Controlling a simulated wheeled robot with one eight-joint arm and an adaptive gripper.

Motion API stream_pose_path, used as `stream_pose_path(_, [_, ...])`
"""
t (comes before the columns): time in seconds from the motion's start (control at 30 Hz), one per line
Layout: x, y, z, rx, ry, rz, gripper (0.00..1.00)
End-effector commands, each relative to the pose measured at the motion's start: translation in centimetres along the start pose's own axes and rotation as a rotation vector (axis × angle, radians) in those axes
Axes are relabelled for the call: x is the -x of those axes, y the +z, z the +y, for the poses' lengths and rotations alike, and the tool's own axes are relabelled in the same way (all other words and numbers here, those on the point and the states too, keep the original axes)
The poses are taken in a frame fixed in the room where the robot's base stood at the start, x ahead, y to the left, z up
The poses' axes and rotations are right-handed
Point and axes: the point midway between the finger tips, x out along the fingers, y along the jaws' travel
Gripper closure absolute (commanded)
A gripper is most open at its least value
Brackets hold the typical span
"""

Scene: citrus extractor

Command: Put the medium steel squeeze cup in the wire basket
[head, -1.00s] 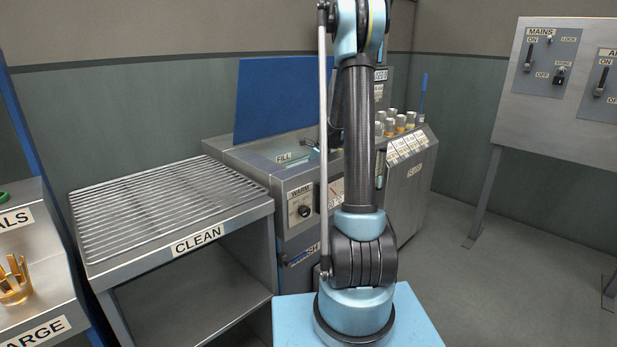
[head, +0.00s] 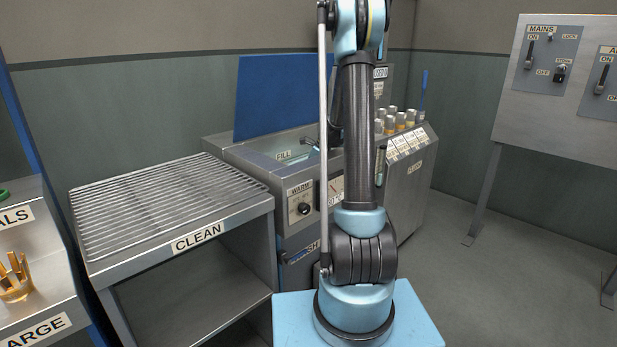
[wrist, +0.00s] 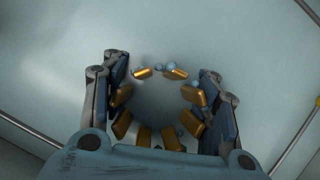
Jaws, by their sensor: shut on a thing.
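My gripper (wrist: 165,105) shows in the wrist view, its fingers closed in from the left and right on a round cup-like piece. This held squeeze cup (wrist: 122,124) has a ring of thick gold-coloured prongs around a grey middle. Its lower body and its size cannot be told from this angle. Behind it is a plain pale grey-green surface. My gripper is outside the head view, where only my arm shows. I cannot make out a wire basket in either view.
A slatted rack marked CLEAN (head: 165,205) is empty at the left. A gold pronged cup (head: 15,284) stands in the LARGE bin. A wash unit (head: 300,215) with a blue panel (head: 280,98) stands behind my arm. A switch panel (head: 560,90) is at right; floor between is clear.

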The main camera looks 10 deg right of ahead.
Motion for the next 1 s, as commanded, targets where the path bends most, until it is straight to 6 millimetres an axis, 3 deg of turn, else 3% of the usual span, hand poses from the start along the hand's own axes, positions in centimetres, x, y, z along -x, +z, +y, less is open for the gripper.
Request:
stream_pose_path(0.47, [-0.67,-0.28,-0.02,0.0,0.0,0.0,0.88])
stream_pose_path(0.5, [-0.68,-0.28,-0.02,0.0,0.0,0.0,0.43])
stream_pose_path(0.6, [-0.67,-0.28,-0.02,0.0,0.0,0.0,0.22])
stream_pose_path(1.0, [-0.52,-0.31,-0.01,0.0,0.0,0.0,0.22])
